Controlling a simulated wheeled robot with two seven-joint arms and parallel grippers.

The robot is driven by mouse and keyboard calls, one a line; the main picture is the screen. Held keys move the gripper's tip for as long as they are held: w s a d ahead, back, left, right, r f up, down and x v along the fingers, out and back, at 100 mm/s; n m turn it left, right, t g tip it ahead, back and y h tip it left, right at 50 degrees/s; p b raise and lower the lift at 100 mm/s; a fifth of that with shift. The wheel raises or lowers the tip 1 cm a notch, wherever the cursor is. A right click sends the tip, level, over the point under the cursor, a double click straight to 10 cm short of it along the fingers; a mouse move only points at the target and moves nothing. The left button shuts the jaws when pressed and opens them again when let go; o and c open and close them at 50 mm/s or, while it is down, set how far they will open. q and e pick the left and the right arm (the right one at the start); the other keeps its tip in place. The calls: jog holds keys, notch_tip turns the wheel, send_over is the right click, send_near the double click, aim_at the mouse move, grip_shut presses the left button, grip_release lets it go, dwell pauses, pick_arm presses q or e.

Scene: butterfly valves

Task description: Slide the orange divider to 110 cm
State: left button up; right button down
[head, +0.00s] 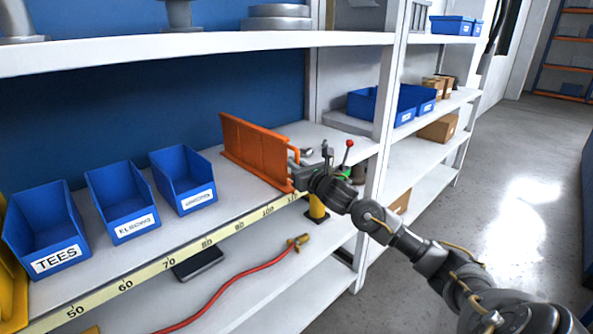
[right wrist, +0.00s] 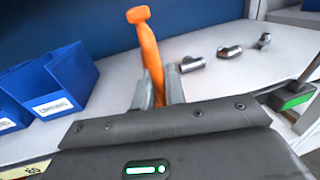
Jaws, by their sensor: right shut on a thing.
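The orange divider (head: 250,148) stands upright on the middle shelf, right of the blue bins. Its front end is close to the 110 mark on the yellow scale strip (head: 222,233); the gripper partly hides that spot. My right gripper (head: 297,174) is at the divider's front end. In the right wrist view, its two fingers (right wrist: 158,92) are shut on the orange handle of the divider (right wrist: 146,45), one on each side. My left gripper is in neither view.
Blue bins labelled TEES (head: 45,232), ELBOWS (head: 122,203) and a third one (head: 183,180) stand left of the divider. Several grey pipe fittings (right wrist: 229,52) lie right of it. A shelf post (head: 385,110) stands at right. A red hose (head: 235,283) lies on the shelf below.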

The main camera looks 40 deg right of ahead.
jog(key=c, duration=1.7)
grip_release()
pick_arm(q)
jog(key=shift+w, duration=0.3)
pick_arm(e)
jog(key=shift+o, duration=0.8)
jog(key=shift+s, duration=0.1)
